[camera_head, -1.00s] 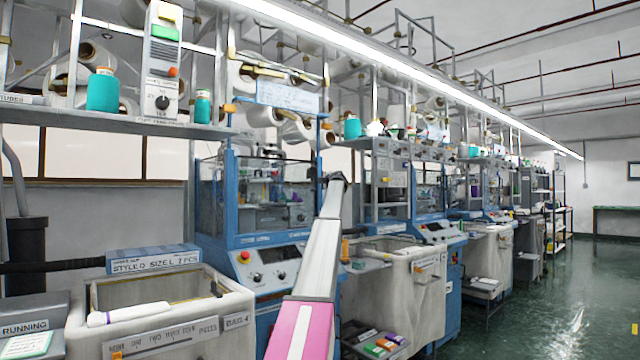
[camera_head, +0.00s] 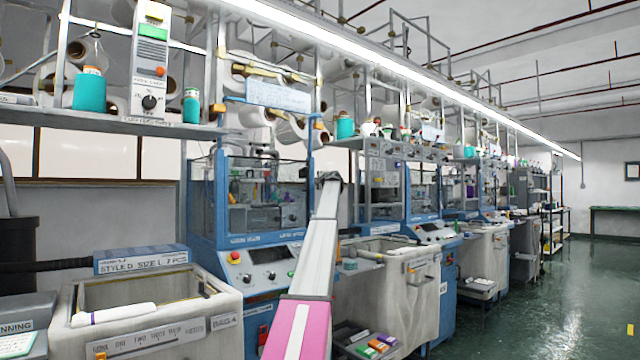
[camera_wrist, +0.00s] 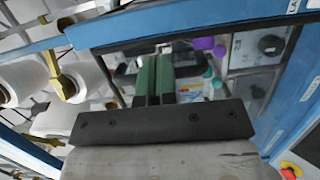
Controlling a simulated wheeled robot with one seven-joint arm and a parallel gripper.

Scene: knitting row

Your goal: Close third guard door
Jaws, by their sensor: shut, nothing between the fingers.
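A row of blue-framed knitting machines with clear guard doors runs back along the wall. The nearest machine's clear guard panel (camera_head: 265,190) is left of my arm, and a second machine's panel (camera_head: 388,190) is right of it. My gripper (camera_head: 329,178) is small and dark at the arm's end, in front of the gap between them. In the wrist view its green fingers (camera_wrist: 158,70) are together and empty. They point at a clear, blue-framed panel (camera_wrist: 210,60) with machine parts behind it. I cannot tell which door this is, or whether the fingertips touch it.
A pale bin (camera_head: 150,310) stands at front left and another (camera_head: 400,295) right of my arm. Control panels with red buttons (camera_head: 235,257) front the machines. Yarn cones (camera_head: 88,88) stand on the shelves above. The green floor (camera_head: 540,310) at right is clear.

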